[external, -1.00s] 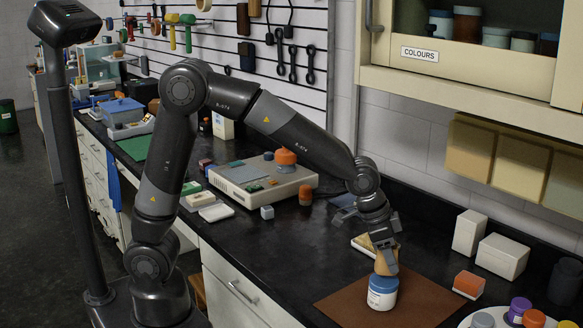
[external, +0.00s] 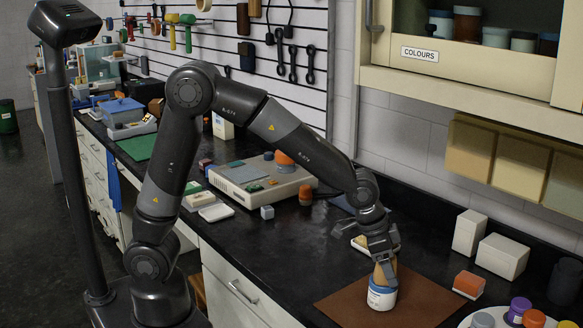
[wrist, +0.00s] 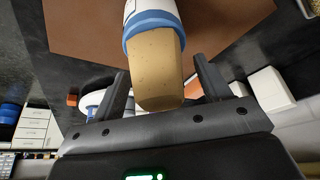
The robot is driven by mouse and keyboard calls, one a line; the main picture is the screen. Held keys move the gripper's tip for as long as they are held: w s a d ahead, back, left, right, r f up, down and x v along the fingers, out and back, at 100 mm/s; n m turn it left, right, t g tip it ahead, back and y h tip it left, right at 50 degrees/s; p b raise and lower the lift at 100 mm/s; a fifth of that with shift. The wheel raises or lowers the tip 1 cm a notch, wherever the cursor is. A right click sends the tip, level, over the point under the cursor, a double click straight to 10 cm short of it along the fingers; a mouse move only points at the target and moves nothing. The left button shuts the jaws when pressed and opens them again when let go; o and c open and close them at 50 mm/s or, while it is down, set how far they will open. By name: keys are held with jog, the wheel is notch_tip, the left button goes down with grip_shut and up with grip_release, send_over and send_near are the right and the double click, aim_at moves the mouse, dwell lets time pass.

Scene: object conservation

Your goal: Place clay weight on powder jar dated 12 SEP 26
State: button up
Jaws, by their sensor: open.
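The tan clay weight (external: 384,274) stands on the blue lid of a white powder jar (external: 381,299), and its base appears to touch the lid. The wrist view shows the speckled weight (wrist: 156,72) with the jar's blue rim (wrist: 150,22) at its base. The date on the jar's label is too small to read. My gripper (wrist: 160,68) is open, one finger on each side of the weight, with gaps visible beside it. In the external view my gripper (external: 384,262) is around the weight from above and hides part of it.
The jar stands on a brown mat (external: 428,302). To the right are an orange-topped block (external: 468,284), white boxes (external: 502,257) and a round white tray (external: 457,322) with several small jars. A beige instrument (external: 262,182) is further back.

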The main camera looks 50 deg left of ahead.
jog(key=shift+r, duration=0.15)
jog(key=v, duration=1.2)
jog(key=s+a+r+n+t+y, duration=0.1)
jog(key=s+a+r+n, duration=0.1)
jog(key=a, duration=0.8)
jog(key=s+a+r+n+t, duration=0.1)
jog(key=s+a+r+n, duration=0.1)
jog(key=a, duration=0.9)
jog(key=s+a+f+n+y, duration=0.2)
jog(key=s+a+n, duration=0.3)
jog(key=s+a, duration=0.5)
jog(key=a+f, duration=0.1)
jog(key=a, duration=0.2)
